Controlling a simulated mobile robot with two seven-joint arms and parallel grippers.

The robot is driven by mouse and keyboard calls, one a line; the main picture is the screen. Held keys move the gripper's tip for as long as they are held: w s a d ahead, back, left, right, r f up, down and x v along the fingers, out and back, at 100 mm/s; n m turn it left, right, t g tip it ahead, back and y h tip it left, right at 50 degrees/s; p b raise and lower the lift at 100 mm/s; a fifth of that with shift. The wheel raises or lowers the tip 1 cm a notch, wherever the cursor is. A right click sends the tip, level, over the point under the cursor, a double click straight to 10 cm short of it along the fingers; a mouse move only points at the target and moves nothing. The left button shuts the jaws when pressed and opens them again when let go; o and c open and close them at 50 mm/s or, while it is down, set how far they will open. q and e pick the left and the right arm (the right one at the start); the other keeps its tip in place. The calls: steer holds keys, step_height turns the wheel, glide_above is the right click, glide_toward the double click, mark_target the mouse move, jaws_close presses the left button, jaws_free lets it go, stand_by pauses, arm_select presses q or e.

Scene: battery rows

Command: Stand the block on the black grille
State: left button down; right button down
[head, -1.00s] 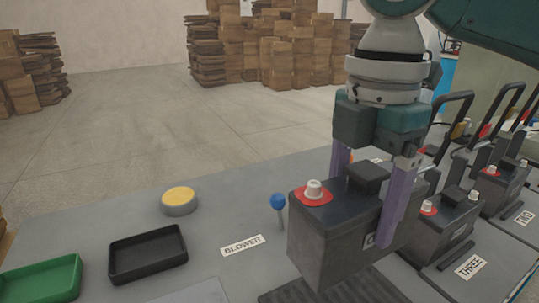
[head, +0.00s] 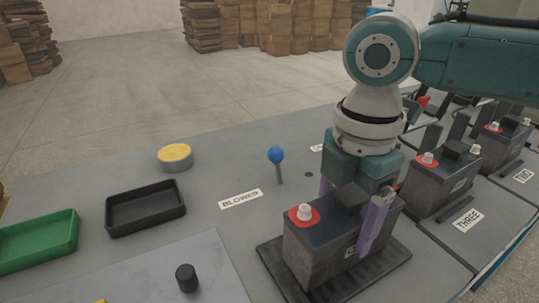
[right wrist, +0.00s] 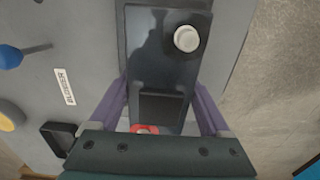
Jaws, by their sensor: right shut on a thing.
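The block is a dark grey battery (head: 318,256) with a white terminal on a red ring at its near left end. It is upright on the black grille (head: 390,268), whose ribbed rim shows around its base. I see no clear gap between them. My right gripper (head: 350,215) comes down from above, its purple fingers shut on the battery's two long sides. In the right wrist view the battery's top (right wrist: 165,65) lies between the fingers, with a second pale terminal at its far end. My left gripper is not in view.
A blue-knobbed lever (head: 276,156) stands behind the BLOWER label (head: 240,199). A black tray (head: 146,207), green tray (head: 40,240) and yellow button (head: 175,156) are left. A small black cylinder (head: 187,278) stands in front. More batteries (head: 442,180) stand right.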

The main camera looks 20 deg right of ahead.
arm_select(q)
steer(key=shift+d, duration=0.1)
arm_select(e)
steer(key=shift+w+r, duration=0.1)
steer(key=shift+w, duration=0.05)
jaws_free()
arm_select(q)
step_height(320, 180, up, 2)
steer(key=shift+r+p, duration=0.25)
steer(key=shift+p, duration=1)
arm_select(e)
step_height(320, 180, up, 12)
